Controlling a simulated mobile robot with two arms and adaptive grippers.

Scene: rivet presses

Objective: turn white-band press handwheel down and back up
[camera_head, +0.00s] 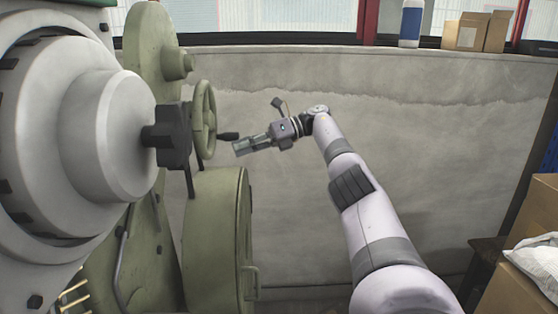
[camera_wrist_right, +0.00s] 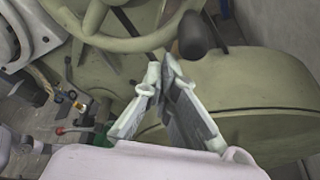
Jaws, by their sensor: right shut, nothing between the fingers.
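The olive-green handwheel (camera_head: 204,112) stands edge-on at the side of a green press (camera_head: 152,55) in the head view. Its rim and spokes also fill the top left of the right wrist view (camera_wrist_right: 92,42). A black handle knob (camera_head: 228,136) sticks out from the wheel toward my right gripper (camera_head: 238,147); the knob also shows in the wrist view (camera_wrist_right: 195,36). In the wrist view my right gripper (camera_wrist_right: 162,76) is shut and empty, its tips just below the knob and beside the rim, apparently apart from both. I cannot make out a white band. My left gripper is not in view.
A large grey-white machine part (camera_head: 95,130) with a black star knob (camera_head: 170,136) stands close at the left. A round green housing (camera_head: 215,240) sits below the wheel. Cardboard boxes (camera_head: 520,290) stand at the lower right.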

